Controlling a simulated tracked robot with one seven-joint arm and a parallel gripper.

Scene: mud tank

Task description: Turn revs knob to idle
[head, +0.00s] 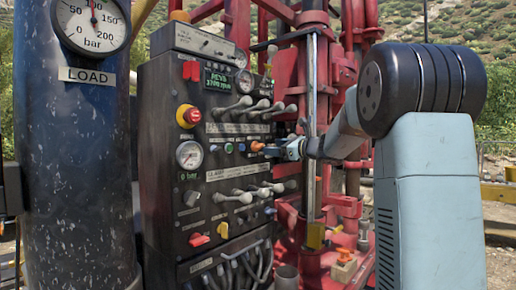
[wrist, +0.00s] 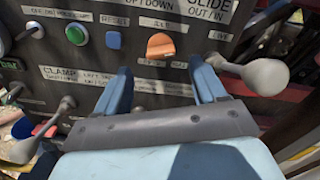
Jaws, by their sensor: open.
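An orange knob (head: 257,147) sits on the dark control panel (head: 165,150), just left of my gripper (head: 276,150) in the head view. In the wrist view the orange knob (wrist: 160,45) lies ahead, between the lines of the two blue fingers. My gripper (wrist: 162,78) is open and empty, with its tips close to the panel. I cannot tell how deep the tips reach beside the knob. The small labels around the knob are too blurred to read surely. A green display (head: 218,81) higher on the panel seems to read REVS and a number in rpm.
A green button (wrist: 76,34) and a blue button (wrist: 113,39) sit left of the knob. Grey levers (wrist: 265,75) stick out on the right and lower left (wrist: 25,148). A red emergency button (head: 188,116) and a pressure gauge (head: 189,154) are further left. Red rig framework (head: 345,70) stands behind.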

